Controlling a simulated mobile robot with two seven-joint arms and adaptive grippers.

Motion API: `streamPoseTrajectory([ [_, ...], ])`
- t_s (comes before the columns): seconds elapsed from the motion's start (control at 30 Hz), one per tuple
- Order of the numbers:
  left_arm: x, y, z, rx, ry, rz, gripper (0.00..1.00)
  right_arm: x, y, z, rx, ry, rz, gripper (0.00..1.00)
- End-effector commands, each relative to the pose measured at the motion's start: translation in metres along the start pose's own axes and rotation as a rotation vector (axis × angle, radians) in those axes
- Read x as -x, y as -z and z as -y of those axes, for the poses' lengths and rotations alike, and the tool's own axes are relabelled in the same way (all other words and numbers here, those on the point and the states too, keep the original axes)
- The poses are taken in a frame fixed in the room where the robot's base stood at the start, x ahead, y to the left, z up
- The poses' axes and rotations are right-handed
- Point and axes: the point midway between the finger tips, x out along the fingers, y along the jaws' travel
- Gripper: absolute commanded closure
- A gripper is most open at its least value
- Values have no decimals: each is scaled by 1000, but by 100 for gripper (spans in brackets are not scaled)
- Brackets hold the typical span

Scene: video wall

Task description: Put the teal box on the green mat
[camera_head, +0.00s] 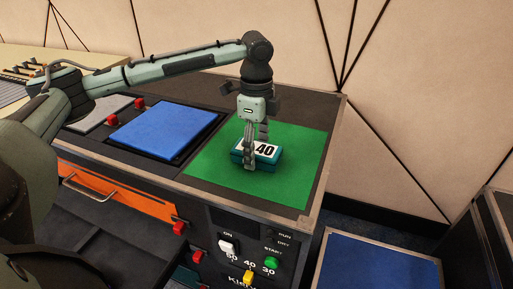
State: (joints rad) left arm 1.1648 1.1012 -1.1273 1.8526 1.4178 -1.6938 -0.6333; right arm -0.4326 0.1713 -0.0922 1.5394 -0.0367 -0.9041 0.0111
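The teal box (264,162) has a white top label reading 40. It sits on or just above the green mat (208,176) on the console top, near the mat's middle; I cannot tell whether it touches. My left gripper (256,157) points down at the box, its fingers on either side of the box's left part. The near finger overlaps the box's front side and the far finger is partly hidden behind it. Whether the fingers press on the box is not clear. My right gripper is out of view.
A blue mat (163,130) lies left of the green mat, with a grey pad (100,113) further left. Red knobs stand between them. The console front has an orange drawer (120,194), switches and buttons (271,263). A blue panel (375,267) lies lower right. A panelled wall stands behind.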

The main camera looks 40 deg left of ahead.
Motion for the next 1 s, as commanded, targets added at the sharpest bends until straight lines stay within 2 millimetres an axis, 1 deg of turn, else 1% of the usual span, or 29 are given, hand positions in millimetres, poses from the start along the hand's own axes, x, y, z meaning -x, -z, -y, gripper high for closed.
streamPoseTrajectory([
  [0.33,1,0,0,0,0,0,30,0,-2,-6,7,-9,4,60],
  [0.47,9,1,0,0,2,-2,30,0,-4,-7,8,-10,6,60],
  [0.57,25,1,1,0,4,-3,30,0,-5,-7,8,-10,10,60],
  [0.8,78,1,1,0,4,-3,30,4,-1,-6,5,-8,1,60],
  [0.9,97,1,1,0,3,-2,30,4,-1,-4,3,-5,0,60],
  [1.0,111,1,1,-1,2,-2,30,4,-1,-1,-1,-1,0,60],
])
